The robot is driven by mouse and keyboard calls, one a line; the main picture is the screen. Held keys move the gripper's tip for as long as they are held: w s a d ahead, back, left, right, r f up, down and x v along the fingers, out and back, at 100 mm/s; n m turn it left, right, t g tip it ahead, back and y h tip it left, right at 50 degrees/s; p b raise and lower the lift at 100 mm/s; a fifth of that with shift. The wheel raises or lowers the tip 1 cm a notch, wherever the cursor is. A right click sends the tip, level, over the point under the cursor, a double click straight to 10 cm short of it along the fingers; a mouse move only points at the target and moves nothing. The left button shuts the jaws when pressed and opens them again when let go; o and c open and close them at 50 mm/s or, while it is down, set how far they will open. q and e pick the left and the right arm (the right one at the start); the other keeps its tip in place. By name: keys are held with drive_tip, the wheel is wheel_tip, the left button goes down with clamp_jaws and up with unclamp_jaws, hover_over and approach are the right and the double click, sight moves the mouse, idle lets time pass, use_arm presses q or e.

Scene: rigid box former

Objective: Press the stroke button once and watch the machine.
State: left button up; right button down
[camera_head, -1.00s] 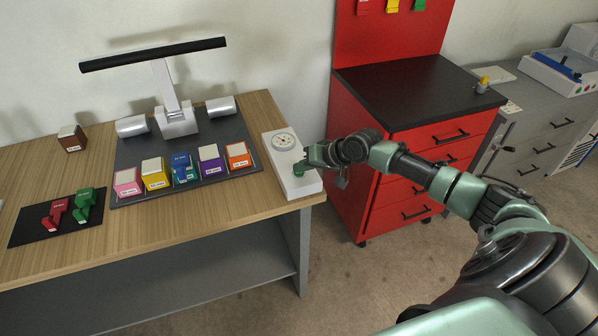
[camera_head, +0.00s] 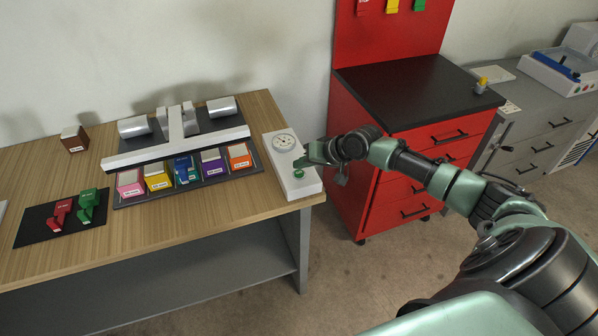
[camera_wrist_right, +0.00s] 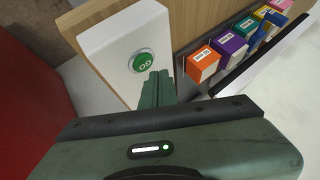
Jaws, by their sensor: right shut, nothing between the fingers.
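The green stroke button (camera_head: 299,173) sits on a white control box (camera_head: 305,187) at the table's right end. It also shows in the right wrist view (camera_wrist_right: 142,61). My right gripper (camera_head: 301,162) is shut and empty. Its fingertips (camera_wrist_right: 158,78) are just beside the button, with a small gap in the wrist view; I cannot tell the height above it. The machine's white cross bar (camera_head: 180,149) is down low, across the row of coloured blocks, on an arm between two grey cylinders (camera_head: 133,126). My left gripper is not in view.
Red (camera_head: 61,212) and green (camera_head: 87,204) pieces lie on a black mat. A brown block (camera_head: 74,138) stands behind. A red drawer cabinet (camera_head: 390,190) is right of the table.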

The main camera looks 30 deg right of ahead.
sight(302, 175)
wheel_tip(302, 175, up, 5)
drive_tip(key=p, duration=0.4)
drive_tip(key=shift+f, duration=0.1)
idle(0.6)
